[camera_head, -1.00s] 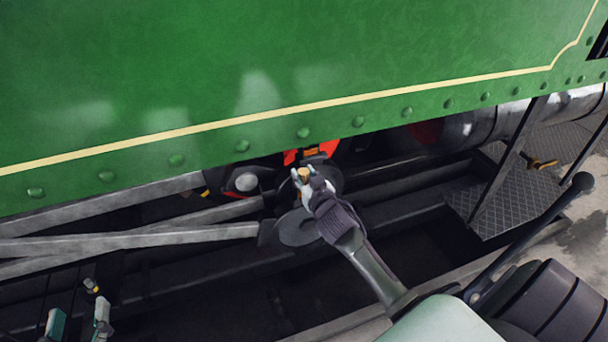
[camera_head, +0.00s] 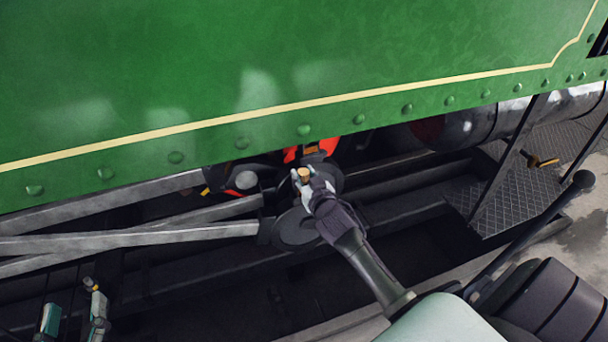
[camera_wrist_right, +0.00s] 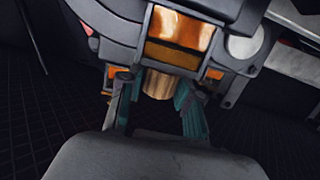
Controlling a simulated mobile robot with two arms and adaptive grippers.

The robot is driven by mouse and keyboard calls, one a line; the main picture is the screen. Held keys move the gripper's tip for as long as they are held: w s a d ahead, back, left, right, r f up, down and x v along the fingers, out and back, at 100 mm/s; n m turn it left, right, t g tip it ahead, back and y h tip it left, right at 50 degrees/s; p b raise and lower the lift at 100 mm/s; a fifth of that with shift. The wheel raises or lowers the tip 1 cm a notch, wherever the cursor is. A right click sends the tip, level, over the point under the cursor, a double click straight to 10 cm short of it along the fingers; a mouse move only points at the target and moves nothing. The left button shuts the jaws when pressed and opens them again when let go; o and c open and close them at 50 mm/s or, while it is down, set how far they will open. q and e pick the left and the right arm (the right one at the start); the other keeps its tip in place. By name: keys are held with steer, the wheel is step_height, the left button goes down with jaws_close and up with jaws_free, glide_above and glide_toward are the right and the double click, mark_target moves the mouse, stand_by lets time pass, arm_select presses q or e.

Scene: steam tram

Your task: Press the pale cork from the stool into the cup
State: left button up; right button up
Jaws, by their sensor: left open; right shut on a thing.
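The pale cork (camera_head: 304,172) is in my right gripper (camera_head: 303,182), among the dark parts under the green side panel. In the right wrist view the cork (camera_wrist_right: 158,84) stands between the two teal fingers of the right gripper (camera_wrist_right: 158,100), with its far end close to a dark housing. I cannot tell whether it touches the housing. I cannot make out the cup for certain. My left gripper (camera_head: 74,321) is open and empty at the lower left. The stool is not visible.
The housing carries a copper-coloured block (camera_wrist_right: 179,36). Orange parts (camera_head: 312,151) show just behind the right gripper. The green panel (camera_head: 300,60) overhangs it. Grey rods (camera_head: 130,240) run to its left, and a round dark disc (camera_head: 297,230) lies just below.

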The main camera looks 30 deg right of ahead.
steer(key=shift+f, duration=0.1)
arm_select(q)
steer(key=shift+w+r, duration=0.1)
steer(key=shift+r, duration=0.2)
arm_select(e)
steer(key=o, duration=0.8)
arm_select(q)
steer(key=shift+f, duration=0.15)
steer(key=shift+f, duration=0.1)
